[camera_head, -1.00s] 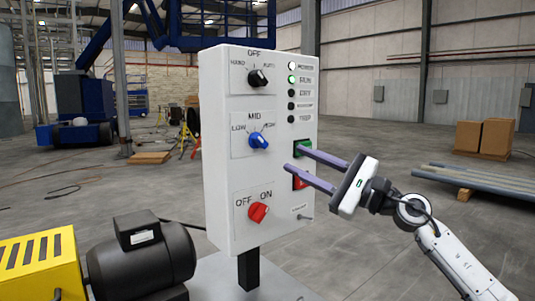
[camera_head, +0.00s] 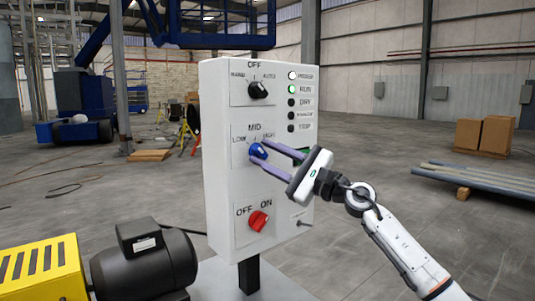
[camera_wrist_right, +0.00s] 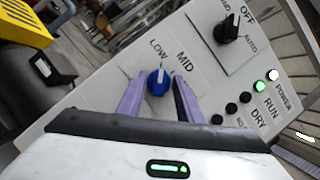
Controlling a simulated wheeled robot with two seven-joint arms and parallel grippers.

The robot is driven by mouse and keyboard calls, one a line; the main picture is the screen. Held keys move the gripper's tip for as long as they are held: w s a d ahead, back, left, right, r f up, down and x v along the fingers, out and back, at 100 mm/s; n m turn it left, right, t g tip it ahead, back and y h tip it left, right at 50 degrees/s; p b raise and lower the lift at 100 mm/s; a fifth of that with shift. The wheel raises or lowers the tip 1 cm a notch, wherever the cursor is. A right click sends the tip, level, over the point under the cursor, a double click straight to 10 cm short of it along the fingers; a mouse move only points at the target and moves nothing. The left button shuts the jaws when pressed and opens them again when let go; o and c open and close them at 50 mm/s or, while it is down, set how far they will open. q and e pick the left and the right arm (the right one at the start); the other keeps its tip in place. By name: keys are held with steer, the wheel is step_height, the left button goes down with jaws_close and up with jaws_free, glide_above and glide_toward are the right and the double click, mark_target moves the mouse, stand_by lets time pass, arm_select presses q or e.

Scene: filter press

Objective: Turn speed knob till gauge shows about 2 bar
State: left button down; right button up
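The blue speed knob (camera_head: 258,151), marked LOW, MID and HIGH, is in the middle of the white control box's front (camera_head: 222,185). My right gripper (camera_head: 259,152) has its two purple fingers open, one above and one below the knob in the head view. No gauge is in view. My left gripper is not in view.
A black selector (camera_head: 258,89) is above the knob and a red OFF/ON switch (camera_head: 259,221) below it. Indicator lamps (camera_head: 292,90) run down the right side, the top two lit. A black motor (camera_head: 143,262) stands at the lower left.

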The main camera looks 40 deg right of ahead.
steer(key=shift+c, duration=0.2)
jaws_close()
